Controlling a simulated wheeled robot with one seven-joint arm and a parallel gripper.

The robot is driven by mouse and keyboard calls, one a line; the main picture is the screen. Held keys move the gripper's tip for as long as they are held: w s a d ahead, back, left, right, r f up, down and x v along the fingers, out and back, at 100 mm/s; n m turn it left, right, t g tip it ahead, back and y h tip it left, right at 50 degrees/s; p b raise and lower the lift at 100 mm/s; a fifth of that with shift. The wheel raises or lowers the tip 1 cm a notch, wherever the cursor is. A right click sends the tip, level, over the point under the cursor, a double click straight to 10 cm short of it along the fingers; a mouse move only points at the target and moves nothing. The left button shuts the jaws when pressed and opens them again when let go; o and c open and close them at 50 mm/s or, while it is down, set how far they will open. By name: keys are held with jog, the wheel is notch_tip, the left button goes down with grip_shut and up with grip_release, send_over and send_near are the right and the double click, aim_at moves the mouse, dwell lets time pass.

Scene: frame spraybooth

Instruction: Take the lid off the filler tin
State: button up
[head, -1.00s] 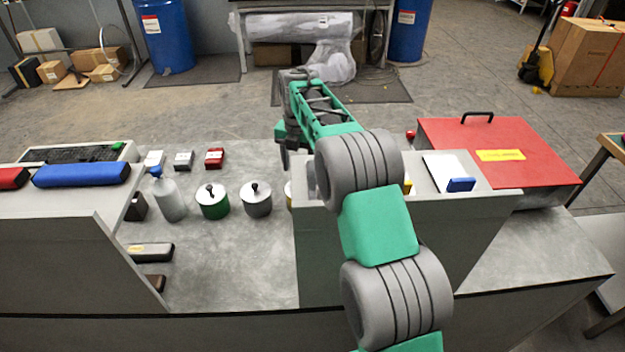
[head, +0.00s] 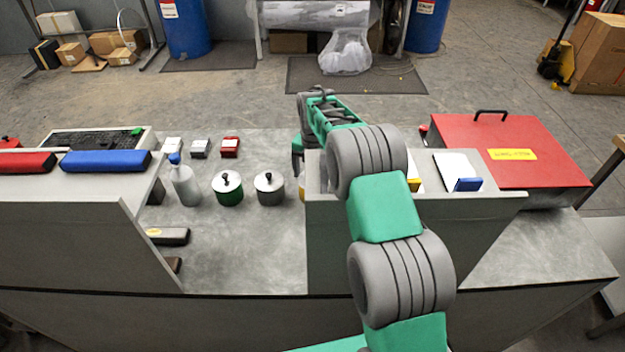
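A green tin (head: 229,198) with a pale lid and black knob stands on the grey bench. A sliver of something yellow (head: 302,190) shows at the edge of the grey box, mostly hidden. No tin label is readable, so I cannot tell which is the filler tin. Both visible lids are on. My gripper (head: 297,158) hangs at the far end of my arm, right of and beyond the grey tin. Its fingertips are not clear and the grey box partly hides that area.
A spray bottle (head: 184,185) stands left of the tins; small boxes, including a red one (head: 230,147), lie behind them. A raised grey box (head: 330,240) borders the right, with a red-lidded case (head: 520,155) beyond. The bench in front of the tins is clear.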

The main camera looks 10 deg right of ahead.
jog(key=c, duration=0.6)
jog(key=shift+o, duration=0.2)
jog(key=shift+r, duration=0.1)
